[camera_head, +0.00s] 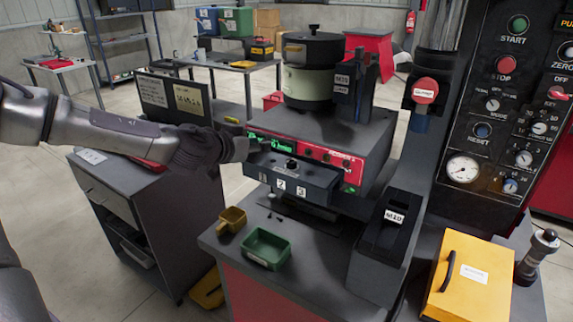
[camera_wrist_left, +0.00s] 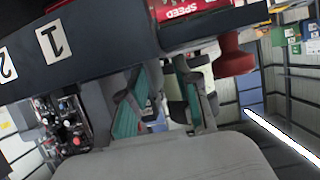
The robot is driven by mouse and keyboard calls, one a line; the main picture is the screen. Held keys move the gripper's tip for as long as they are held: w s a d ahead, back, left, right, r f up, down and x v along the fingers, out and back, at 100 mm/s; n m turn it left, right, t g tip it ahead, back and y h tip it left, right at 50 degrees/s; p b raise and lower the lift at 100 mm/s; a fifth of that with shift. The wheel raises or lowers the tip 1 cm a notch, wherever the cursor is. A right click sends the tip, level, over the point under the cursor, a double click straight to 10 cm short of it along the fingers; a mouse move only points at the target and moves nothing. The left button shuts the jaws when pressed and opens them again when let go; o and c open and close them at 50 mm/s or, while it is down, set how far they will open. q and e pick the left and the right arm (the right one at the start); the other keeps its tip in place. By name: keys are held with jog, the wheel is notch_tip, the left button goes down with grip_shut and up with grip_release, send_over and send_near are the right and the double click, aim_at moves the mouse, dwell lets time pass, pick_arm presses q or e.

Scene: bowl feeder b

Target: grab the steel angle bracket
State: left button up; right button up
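I cannot make out a steel angle bracket in either view. A few small dark pieces (camera_head: 273,215) lie on the bench beside the green bin, too small to identify. My left gripper (camera_head: 258,147) is at the left front of the bowl feeder, close to its red panel (camera_head: 318,152) with the green display. In the left wrist view my left gripper (camera_wrist_left: 163,98) has its two teal-padded fingers apart, with nothing visible between them. The feeder's dark front with labels 1 and 2 (camera_wrist_left: 95,40) is close by there. My right gripper is not in view.
On the bench stand a green bin (camera_head: 265,249), a small yellow bin (camera_head: 231,219), a black M10 holder (camera_head: 390,225) and a yellow box (camera_head: 470,275). A control panel (camera_head: 500,110) rises at the right. A grey drawer cabinet (camera_head: 150,220) stands left, beneath my left arm.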

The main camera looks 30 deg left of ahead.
pick_arm(q)
grip_shut()
jog(key=shift+r, duration=0.1)
dwell(0.4)
